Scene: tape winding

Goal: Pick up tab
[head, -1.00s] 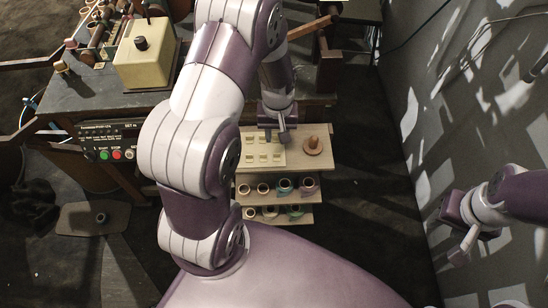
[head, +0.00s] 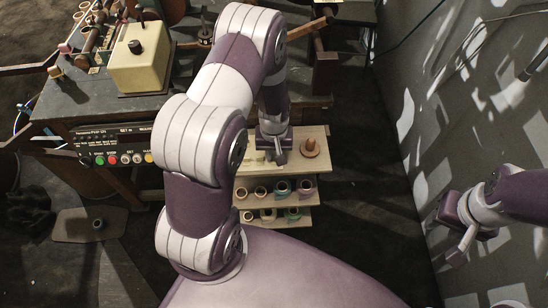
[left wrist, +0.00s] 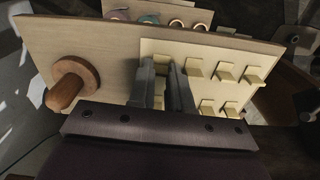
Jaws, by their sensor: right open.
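Several small cream tabs (left wrist: 224,71) stand in rows on a pale plate (left wrist: 205,47) on the wooden top shelf. My left gripper (left wrist: 165,92) reaches down over the plate at the end of the rows, with its two grey fingers close to the tabs. A narrow gap shows between the fingers, but I cannot tell whether they grip a tab there. In the head view my left gripper (head: 279,157) covers much of the plate and hides most tabs. My right gripper (head: 463,245) is open and empty at the right, near the wall, away from the shelf.
A wooden peg on a round base (head: 310,148) stands right of the plate. Lower shelves hold several tape rolls (head: 281,188). A dark workbench (head: 75,97) with a cream box (head: 139,68) and a button panel (head: 117,145) is at the left. The grey wall (head: 455,120) bounds the right.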

